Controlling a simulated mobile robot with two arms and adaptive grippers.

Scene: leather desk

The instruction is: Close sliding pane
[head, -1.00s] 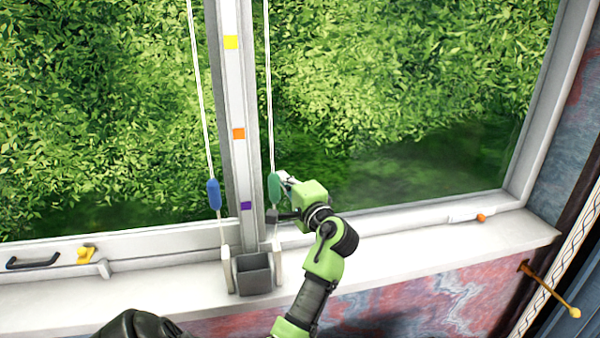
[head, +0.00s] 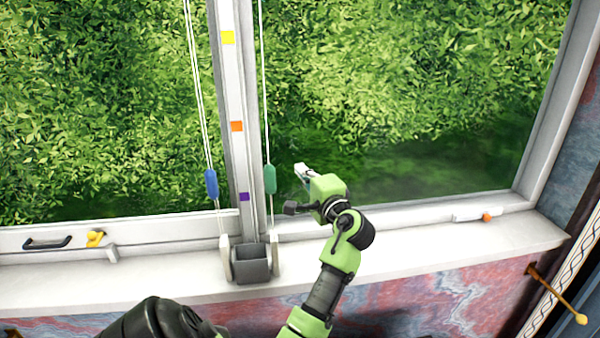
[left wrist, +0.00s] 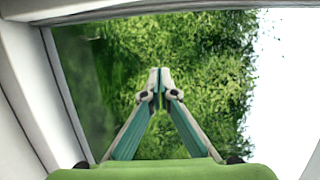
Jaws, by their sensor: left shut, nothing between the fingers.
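The window's left pane frame (head: 160,230) carries a black handle (head: 47,243) and a yellow latch (head: 96,238). It meets a grey-white upright (head: 233,90) marked with coloured squares. To the right is a second glazed section with a white bottom rail (head: 400,220). I cannot tell whether any pane stands open. My left gripper (head: 301,171) is in front of the right section, just right of the upright and the green cord weight, touching neither. In the left wrist view the left gripper (left wrist: 160,75) is shut and empty, with foliage behind it. My right gripper is not in view.
Cords with a blue weight (head: 211,185) and a green weight (head: 270,179) hang by the upright. A grey cup-like holder (head: 252,263) stands on the white sill (head: 130,279). A white catch with an orange knob (head: 486,217) is at right. A yellow-tipped rod (head: 581,318) juts out lower right.

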